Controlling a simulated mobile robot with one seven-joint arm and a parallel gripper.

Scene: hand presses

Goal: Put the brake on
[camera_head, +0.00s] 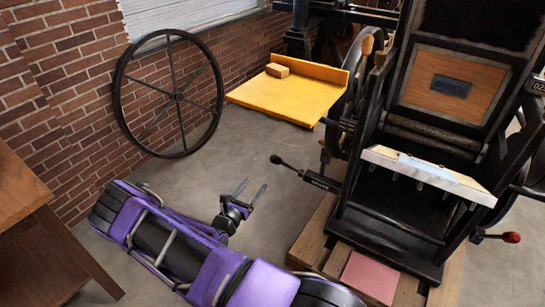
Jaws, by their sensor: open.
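A black lever with a round black knob (276,159) sticks out to the left from the hand press (420,215). Its rod runs to a dark block (320,181) with pale lettering, too small to read surely, which may be the brake. My gripper (251,190) is open and empty, its two fingers apart and pointing up in the picture. It is below and a little left of the knob, with a gap between them. Another lever with a red knob (511,237) is on the press's right side.
A yellow feed board (285,95) with a small wooden block (277,70) is behind the lever. A large spoked wheel (130,105) leans by the brick wall. A wooden table (25,205) stands at left. The press rests on wooden beams with a pink mat (370,277). Grey floor is clear around my gripper.

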